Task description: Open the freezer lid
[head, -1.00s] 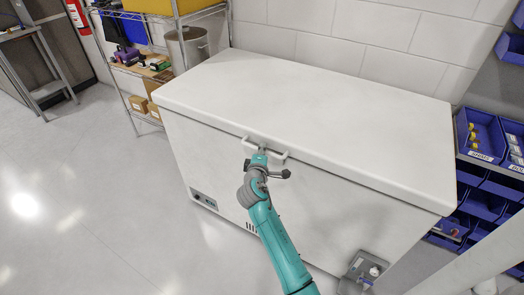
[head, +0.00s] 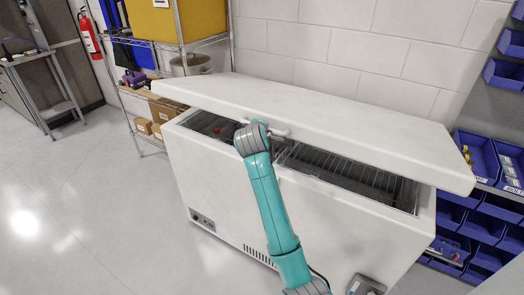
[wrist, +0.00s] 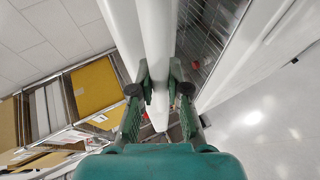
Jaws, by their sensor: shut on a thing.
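The white chest freezer (head: 215,185) stands against the tiled wall. Its lid (head: 330,112) is tilted up at the front, and a gap shows wire racks (head: 335,170) and a small red item inside. The lid's white handle (head: 280,133) is on the front edge. My gripper (head: 258,124) is at the handle in the head view, mostly hidden by my wrist. In the wrist view my gripper (wrist: 160,92) has its two fingers on either side of the white handle bar (wrist: 158,60), shut on it.
A wire shelf (head: 180,45) with boxes and a metal pot stands left of the freezer. Blue bins (head: 475,155) hang at the right. Open floor (head: 80,215) lies at the left.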

